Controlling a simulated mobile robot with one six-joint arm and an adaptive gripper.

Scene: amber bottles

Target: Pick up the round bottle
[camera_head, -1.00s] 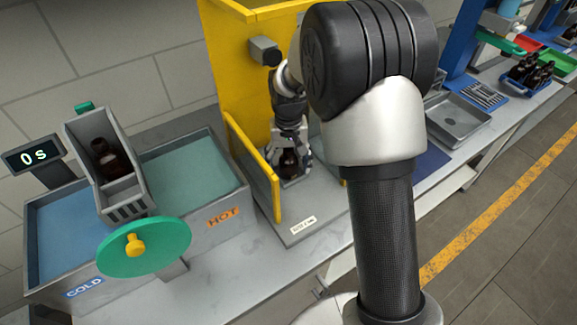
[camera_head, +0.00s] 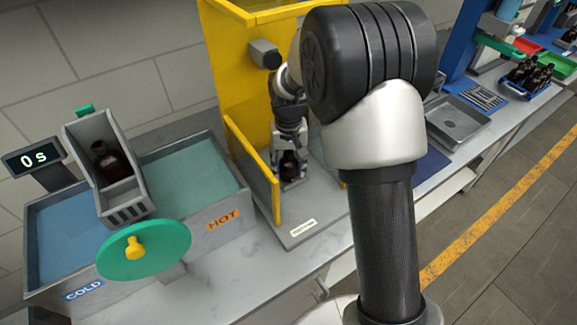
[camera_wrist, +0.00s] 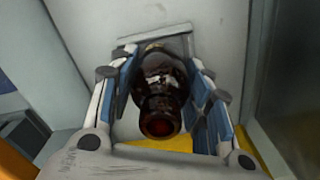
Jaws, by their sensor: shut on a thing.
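A dark amber round bottle (camera_head: 289,166) is inside the yellow-framed station, in front of its yellow back wall. My gripper (camera_head: 290,152) reaches down to it from above and behind, and is shut on it. In the wrist view the bottle (camera_wrist: 163,88) lies between the blue-padded fingers of my gripper (camera_wrist: 168,105), its neck and open mouth facing the camera. I cannot tell whether its base touches the grey surface. Another amber bottle (camera_head: 112,163) sits in the tilted grey holder at the left.
The yellow station (camera_head: 232,70) has a yellow side rail (camera_head: 252,168) left of my gripper. The grey holder (camera_head: 128,195) stands over the HOT and COLD baths, behind a green disc (camera_head: 140,250). A grey tray (camera_head: 458,122) and a blue crate of bottles (camera_head: 530,88) stand right.

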